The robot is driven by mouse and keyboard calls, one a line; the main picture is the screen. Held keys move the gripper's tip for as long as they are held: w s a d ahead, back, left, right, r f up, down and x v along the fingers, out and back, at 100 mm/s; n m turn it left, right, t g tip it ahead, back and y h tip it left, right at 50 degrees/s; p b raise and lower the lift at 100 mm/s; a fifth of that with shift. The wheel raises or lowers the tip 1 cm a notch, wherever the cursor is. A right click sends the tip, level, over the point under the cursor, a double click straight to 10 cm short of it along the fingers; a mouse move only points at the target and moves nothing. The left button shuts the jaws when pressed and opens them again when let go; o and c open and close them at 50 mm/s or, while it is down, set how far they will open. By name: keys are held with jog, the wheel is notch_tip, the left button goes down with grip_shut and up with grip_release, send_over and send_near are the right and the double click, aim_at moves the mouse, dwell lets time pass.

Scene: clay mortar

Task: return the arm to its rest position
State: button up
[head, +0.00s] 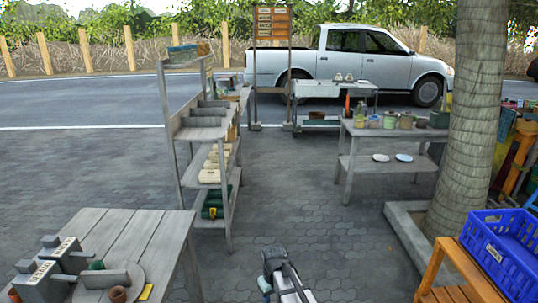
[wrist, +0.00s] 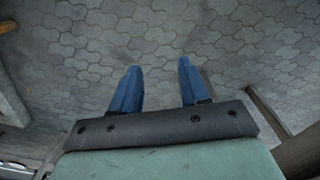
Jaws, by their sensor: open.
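My gripper (wrist: 158,82) shows in the wrist view with its two blue fingers spread apart. Nothing is between them, and only grey paving lies beyond. In the head view, part of my arm (head: 287,278) rises at the bottom centre, over the paving and between the two near tables. The fingers cannot be made out in the head view.
A grey wooden table (head: 120,228) with a clay mortar is at the lower left. A shelf rack (head: 205,130) stands behind it. A blue crate (head: 500,255) on an orange wooden stand (head: 462,275) and a tree trunk (head: 475,120) are at right. The middle paving is clear.

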jog(key=s+d+f+m, duration=0.3)
jog(key=s+d, duration=0.2)
jog(key=d, duration=0.3)
jog(key=s+d+f+m, duration=0.2)
jog(key=s+d, duration=0.4)
jog(key=d, duration=0.2)
jog(key=s+f+g, duration=0.3)
jog(key=s+f, duration=0.7)
jog(key=s, duration=0.4)
jog(key=s+f+g, duration=0.3)
jog(key=s+f, duration=0.7)
jog(key=s, duration=0.5)
jog(key=shift+a+f+g, duration=0.15)
jog(key=shift+f+g, duration=0.15)
jog(key=shift+g, duration=0.1)
